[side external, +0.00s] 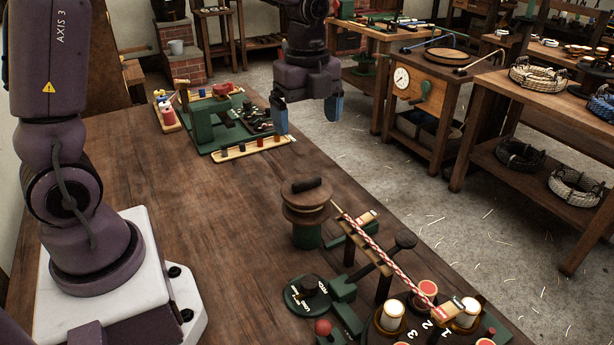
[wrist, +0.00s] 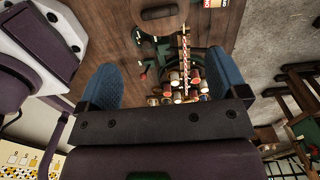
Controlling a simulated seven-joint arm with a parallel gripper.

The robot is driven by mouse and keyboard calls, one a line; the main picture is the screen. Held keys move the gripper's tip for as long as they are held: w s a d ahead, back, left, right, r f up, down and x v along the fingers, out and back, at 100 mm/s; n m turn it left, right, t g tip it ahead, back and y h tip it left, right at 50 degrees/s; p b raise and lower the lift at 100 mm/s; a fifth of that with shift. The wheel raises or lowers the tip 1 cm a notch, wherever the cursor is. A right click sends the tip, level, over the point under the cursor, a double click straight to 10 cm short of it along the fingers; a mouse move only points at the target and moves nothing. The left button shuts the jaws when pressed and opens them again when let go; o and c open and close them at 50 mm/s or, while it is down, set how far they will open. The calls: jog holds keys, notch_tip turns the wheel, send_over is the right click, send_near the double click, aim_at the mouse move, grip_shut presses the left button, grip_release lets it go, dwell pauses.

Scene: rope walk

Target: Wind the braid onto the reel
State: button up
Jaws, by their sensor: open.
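The red and white braid (side external: 385,256) runs straight from the numbered bobbin plate up to the right edge of the wooden reel (side external: 305,212). I cannot tell whether its end is fixed there. The reel has a dark handle (side external: 311,186) on top and stands on a green base. My gripper (side external: 308,108) is open and empty, high above the table's far right edge and well away from the reel. In the wrist view, the braid (wrist: 184,62) shows between the blue fingers of my gripper (wrist: 163,82), at a distance, with the reel (wrist: 160,14) at the top edge, partly cut off.
A green machine (side external: 215,120) with a tool tray stands at the table's far end. The table's middle is clear.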

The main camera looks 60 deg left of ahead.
aim_at(307, 180)
notch_tip(307, 180, down, 13)
jog(key=shift+r, duration=0.1)
dwell(0.3)
jog(key=c, duration=0.9)
jog(key=shift+c, duration=0.2)
jog(key=shift+n, duration=0.4)
